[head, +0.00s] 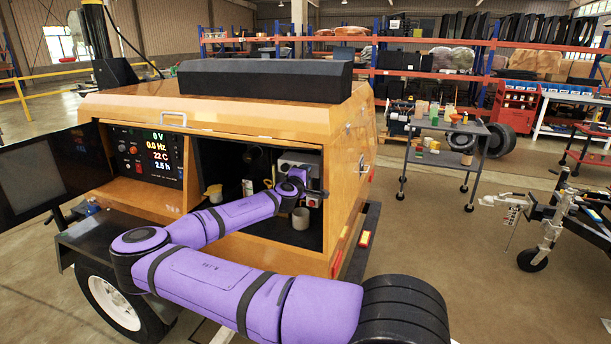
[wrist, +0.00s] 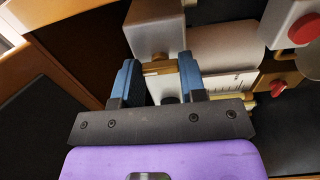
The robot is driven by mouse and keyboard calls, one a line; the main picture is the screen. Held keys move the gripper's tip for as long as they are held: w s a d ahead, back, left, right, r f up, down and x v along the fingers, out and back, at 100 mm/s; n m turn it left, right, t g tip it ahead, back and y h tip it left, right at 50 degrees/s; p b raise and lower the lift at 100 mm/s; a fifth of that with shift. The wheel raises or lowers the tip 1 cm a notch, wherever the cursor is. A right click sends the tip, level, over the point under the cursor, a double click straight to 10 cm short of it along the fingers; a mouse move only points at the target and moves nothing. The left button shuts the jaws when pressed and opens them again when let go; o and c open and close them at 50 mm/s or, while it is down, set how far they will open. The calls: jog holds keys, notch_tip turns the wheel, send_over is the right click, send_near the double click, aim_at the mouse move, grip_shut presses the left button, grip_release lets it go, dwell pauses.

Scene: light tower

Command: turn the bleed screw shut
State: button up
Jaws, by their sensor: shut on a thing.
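My gripper (wrist: 160,75) reaches into the open compartment of the orange light tower, where its end also shows in the head view (head: 316,192). Its two blue fingers stand on either side of a small brass and pale fitting below a grey box (wrist: 155,22). The gripper is shut on this fitting, which I take for the bleed screw (wrist: 160,69). The fingers hide its sides, and its thread and how far it is turned cannot be seen. A dark round end (wrist: 168,98) shows lower between the fingers. In the head view my arm hides the fitting.
Close to the right are a pale cylinder (wrist: 225,45), a white box with a red button (wrist: 303,28) and a red knob (wrist: 279,88). The compartment's side wall and frame bound the room around my arm. A grey cup (head: 300,218) stands on its floor. A lit control panel (head: 147,155) is at left.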

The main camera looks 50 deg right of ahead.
dwell(0.4)
jog(key=o, duration=0.9)
jog(key=shift+a, duration=0.1)
jog(key=v, duration=1)
jog(key=shift+s+a+f, duration=0.1)
jog(key=shift+s+a, duration=0.05)
jog(key=shift+a, duration=0.15)
